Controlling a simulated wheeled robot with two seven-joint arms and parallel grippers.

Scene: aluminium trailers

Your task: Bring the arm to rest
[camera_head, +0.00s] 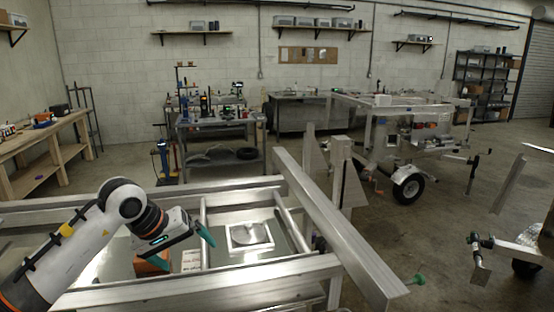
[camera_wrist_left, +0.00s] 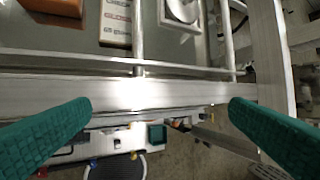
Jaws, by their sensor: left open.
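My left arm (camera_head: 75,245) reaches in from the left over the near aluminium trailer frame (camera_head: 345,245). My left gripper (camera_head: 205,236) is above the frame and tilted down to the right; one green finger shows clearly. In the left wrist view my left gripper (camera_wrist_left: 160,112) is open, its two green fingers wide apart with nothing between them but the frame rail (camera_wrist_left: 150,95) below. My right gripper is not in view.
Inside the frame lie a tray with a round plate (camera_head: 250,236), an orange-brown block (camera_wrist_left: 55,6) and a labelled box (camera_wrist_left: 116,22). Another trailer (camera_head: 400,130) stands behind to the right. A wooden bench (camera_head: 40,140) is at the left. Open floor lies between.

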